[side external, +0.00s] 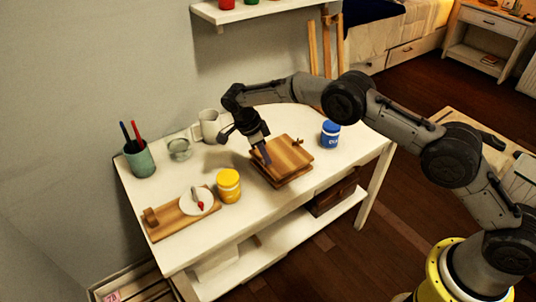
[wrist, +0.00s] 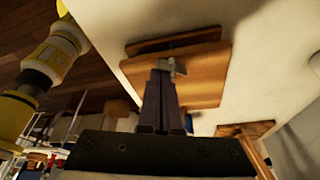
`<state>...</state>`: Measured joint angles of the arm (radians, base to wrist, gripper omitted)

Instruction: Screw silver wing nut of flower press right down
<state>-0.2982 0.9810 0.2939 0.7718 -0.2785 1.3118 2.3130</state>
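The flower press (side external: 290,156), made of stacked wooden boards, lies on the white table; its board also fills the upper middle of the wrist view (wrist: 205,82). A silver wing nut (wrist: 178,67) shows at my fingertips at the board's near edge in the wrist view. In the side view it is hidden by my gripper. A small brown fitting (side external: 298,141) stands at the press's far right corner. My gripper (side external: 266,160) points down at the left side of the press. In the wrist view its dark fingers (wrist: 165,70) are close together, with the nut at their tips.
A yellow jar (side external: 229,187) stands left of the press and a blue jar (side external: 330,135) to its right. A mug (side external: 209,125), a pen cup (side external: 140,160) and a small grey jar (side external: 180,150) stand behind left. A wooden board (side external: 166,222) carries a white disc.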

